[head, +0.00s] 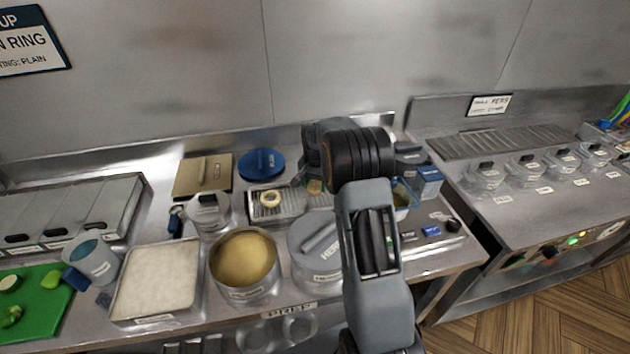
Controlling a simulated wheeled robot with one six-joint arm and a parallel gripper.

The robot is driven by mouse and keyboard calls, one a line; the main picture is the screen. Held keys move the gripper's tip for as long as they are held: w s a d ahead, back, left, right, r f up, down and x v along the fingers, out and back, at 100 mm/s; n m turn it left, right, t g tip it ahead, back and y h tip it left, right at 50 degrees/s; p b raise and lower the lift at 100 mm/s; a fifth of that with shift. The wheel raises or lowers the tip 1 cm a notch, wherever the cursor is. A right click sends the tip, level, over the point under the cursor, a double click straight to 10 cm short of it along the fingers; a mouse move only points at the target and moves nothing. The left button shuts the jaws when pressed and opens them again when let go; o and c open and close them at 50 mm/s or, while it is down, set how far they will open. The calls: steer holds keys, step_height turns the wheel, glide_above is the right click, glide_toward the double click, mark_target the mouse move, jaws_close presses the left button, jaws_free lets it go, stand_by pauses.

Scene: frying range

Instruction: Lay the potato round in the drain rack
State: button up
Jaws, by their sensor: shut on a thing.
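The drain rack (291,207) is a shallow metal wire tray on the prep counter, left of my arm. A pale yellow ring (270,199) lies on its left part. My gripper (312,183) is over the right part of the rack, partly hidden by my own wrist. It is shut on a small yellowish piece, the potato round (315,187), which shows just below the fingers. I cannot tell whether the round touches the rack. My arm hides the rack's right end.
A tray of white coating (158,282), a pot of yellow batter (244,262) and a lidded pot (315,250) stand in front. A lidded canister (209,211) stands left of the rack, a blue disc (262,162) behind it. A blue box (428,181) stands right.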

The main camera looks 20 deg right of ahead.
step_height(320, 180, down, 2)
steer(key=shift+f+b, duration=0.1)
steer(key=shift+b, duration=0.35)
steer(key=o, duration=0.8)
step_height(320, 180, up, 14)
steer(key=shift+f+b, duration=0.1)
steer(key=shift+b, duration=0.5)
